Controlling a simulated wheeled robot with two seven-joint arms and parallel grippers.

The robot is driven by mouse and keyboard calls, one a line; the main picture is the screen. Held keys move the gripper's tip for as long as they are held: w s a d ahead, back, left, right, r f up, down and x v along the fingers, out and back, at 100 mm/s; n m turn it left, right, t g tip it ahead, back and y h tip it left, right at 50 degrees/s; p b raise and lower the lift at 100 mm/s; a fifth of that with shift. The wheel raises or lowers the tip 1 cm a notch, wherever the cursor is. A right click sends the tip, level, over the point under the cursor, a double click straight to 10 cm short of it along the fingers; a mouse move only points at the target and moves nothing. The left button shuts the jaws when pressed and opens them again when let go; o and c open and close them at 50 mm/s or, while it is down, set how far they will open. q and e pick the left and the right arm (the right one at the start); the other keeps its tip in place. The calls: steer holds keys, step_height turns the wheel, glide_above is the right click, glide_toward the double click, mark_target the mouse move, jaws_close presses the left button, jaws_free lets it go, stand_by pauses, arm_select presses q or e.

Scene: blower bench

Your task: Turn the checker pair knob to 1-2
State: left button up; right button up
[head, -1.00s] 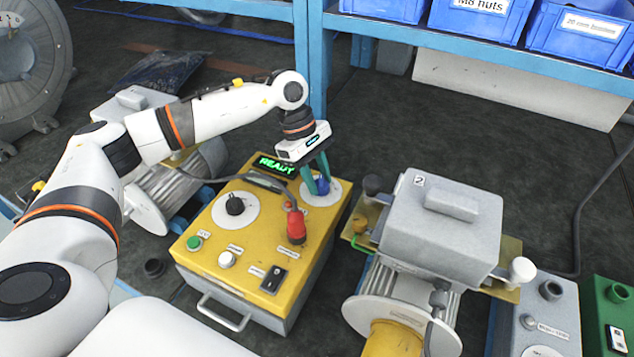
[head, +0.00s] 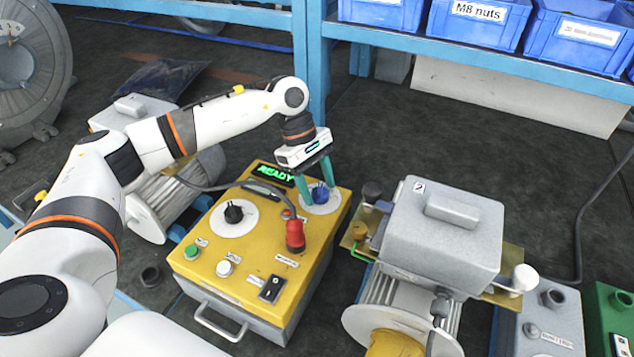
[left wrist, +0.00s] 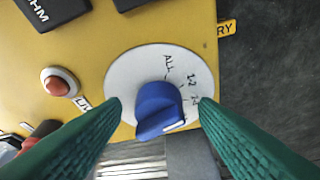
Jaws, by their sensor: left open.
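The yellow checker box (head: 262,232) stands on the bench with its display lit READY. Its blue pair knob (head: 320,193) sits on a white dial at the far right corner. In the left wrist view the blue knob (left wrist: 158,108) is on a white dial (left wrist: 125,75) marked ALL, 1-2, 2-3 and a partly hidden label. A white line shows at the knob's lower right edge; I cannot tell for sure which label it indicates. My left gripper (head: 319,188) is open, its green fingers on either side of the knob, apart from it in the wrist view (left wrist: 155,105).
A black knob (head: 234,212), a red plug or handle (head: 295,236), buttons and a black switch (head: 271,288) share the box top. A grey blower unit (head: 440,235) stands close at the right. Blue bins (head: 475,20) sit on the shelf behind.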

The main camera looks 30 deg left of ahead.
arm_select(q)
steer(key=b+v, duration=0.1)
steer(key=v, duration=1.1)
steer(key=shift+b, duration=0.4)
steer(key=shift+w+a, duration=0.1)
